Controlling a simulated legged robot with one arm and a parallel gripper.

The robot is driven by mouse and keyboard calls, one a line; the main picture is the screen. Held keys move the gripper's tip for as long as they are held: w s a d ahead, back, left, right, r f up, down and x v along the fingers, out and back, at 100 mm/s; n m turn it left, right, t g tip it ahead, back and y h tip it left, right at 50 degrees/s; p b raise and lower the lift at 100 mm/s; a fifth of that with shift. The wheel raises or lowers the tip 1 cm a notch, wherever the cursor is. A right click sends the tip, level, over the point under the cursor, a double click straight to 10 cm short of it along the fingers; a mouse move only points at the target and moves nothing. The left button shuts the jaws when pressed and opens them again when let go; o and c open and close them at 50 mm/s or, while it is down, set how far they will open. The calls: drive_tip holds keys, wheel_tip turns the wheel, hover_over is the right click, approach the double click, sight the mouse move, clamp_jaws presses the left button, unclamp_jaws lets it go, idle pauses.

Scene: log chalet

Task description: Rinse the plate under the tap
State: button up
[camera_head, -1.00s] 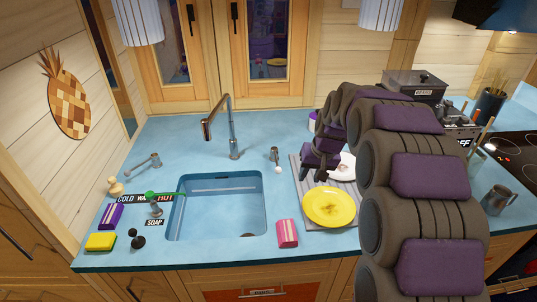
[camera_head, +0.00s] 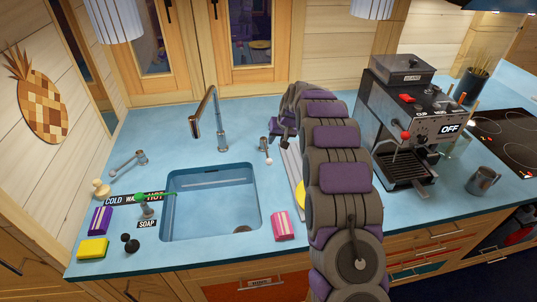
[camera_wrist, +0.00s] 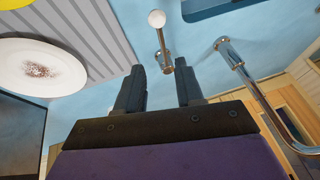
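A white plate with a brown speckled stain (camera_wrist: 42,68) lies on a grey ribbed rack (camera_wrist: 98,22) in the wrist view; my arm hides it in the head view. Only a sliver of a yellow plate (camera_head: 300,198) shows beside my arm. The chrome tap (camera_head: 219,132) arches behind the blue sink (camera_head: 211,203); it also shows in the wrist view (camera_wrist: 262,98). I see no water running. My gripper (camera_wrist: 158,78) is open and empty. Its fingers point toward a small chrome lever with a white knob (camera_wrist: 158,20), which stands between the rack and the tap.
A pink sponge (camera_head: 282,225) lies right of the sink. A yellow sponge (camera_head: 92,248), a purple packet (camera_head: 101,219) and a soap dispenser (camera_head: 148,208) stand left. A second lever (camera_head: 129,160) is at the back left. A coffee machine (camera_head: 410,115) stands to the right.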

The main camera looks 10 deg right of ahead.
drive_tip(key=b, duration=0.1)
approach(266, 149)
drive_tip(key=f, duration=0.2)
drive_tip(key=s+f, duration=0.1)
drive_tip(key=f, duration=0.1)
drive_tip(key=a+f, duration=0.1)
drive_tip(key=f, duration=0.1)
drive_tip(key=shift+s, duration=0.25)
drive_tip(key=shift+x, duration=0.75)
drive_tip(key=shift+a, duration=0.15)
drive_tip(key=shift+c, duration=0.4)
clamp_jaws()
